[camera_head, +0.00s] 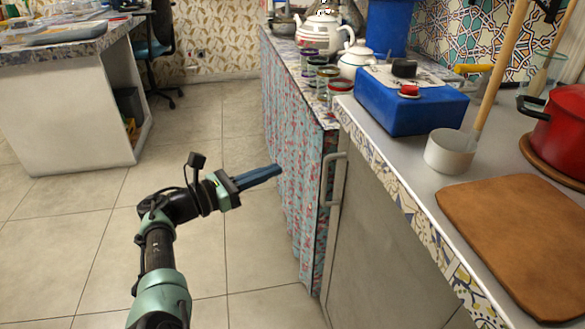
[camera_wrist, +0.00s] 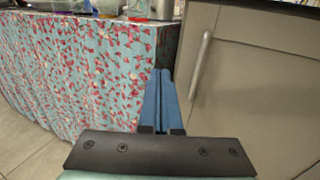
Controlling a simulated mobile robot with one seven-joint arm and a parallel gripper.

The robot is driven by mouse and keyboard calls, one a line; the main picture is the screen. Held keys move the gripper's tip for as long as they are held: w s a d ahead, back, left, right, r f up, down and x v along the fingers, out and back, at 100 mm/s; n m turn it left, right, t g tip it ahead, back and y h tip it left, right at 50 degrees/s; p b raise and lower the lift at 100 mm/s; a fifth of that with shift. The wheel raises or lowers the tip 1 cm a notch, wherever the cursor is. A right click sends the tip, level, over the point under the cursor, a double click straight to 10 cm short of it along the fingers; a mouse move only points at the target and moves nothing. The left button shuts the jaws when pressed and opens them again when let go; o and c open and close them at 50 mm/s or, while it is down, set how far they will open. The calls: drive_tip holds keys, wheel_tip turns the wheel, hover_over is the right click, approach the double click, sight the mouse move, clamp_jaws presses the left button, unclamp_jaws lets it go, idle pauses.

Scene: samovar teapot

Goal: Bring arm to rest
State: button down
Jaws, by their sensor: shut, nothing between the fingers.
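My gripper (camera_head: 277,169) is in the middle of the head view, at the end of my arm, which rises from the bottom left. Its blue fingers point right, toward the counter front, and are closed together with nothing between them. In the wrist view the shut fingers (camera_wrist: 161,75) point at the corner between the floral curtain (camera_wrist: 85,65) and the grey cabinet door (camera_wrist: 265,85). I cannot tell whether the tips touch anything. A white samovar teapot (camera_head: 322,33) stands at the back of the counter, well away from my gripper.
The counter holds a blue box (camera_head: 410,105), a white pot (camera_head: 450,152), a brown board (camera_head: 520,235) and a red pot (camera_head: 562,130). The cabinet door's handle (camera_head: 331,180) juts out near my gripper. Open tiled floor (camera_head: 70,240) lies to the left, before a white desk (camera_head: 60,110).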

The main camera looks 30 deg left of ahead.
drive_tip(key=shift+s+a, duration=0.55)
